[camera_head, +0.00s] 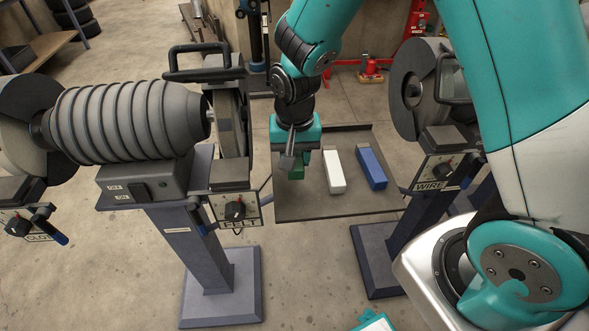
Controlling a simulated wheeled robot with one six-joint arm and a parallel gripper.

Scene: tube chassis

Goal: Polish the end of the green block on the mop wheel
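The green block (295,172) is at the left of a dark tray, directly below my gripper (296,160). The fingers are at the block and partly cover it. Whether they are closed on it, and whether it touches the tray, I cannot tell. No label reads "mop". The wheel at the far left (22,105) has a partly cut-off label that seems to read "CLOTH". The wheel at the grinder's right end (226,125) is labelled "FELT". The wheel on the right machine (405,88) is labelled "WIRE".
A white block (334,172) and a blue block (371,167) lie right of the green one on the tray (310,210). The ribbed grinder motor (125,120) stands on a pedestal (205,250) to the left. A second pedestal (378,262) is at right. Floor between pedestals is clear.

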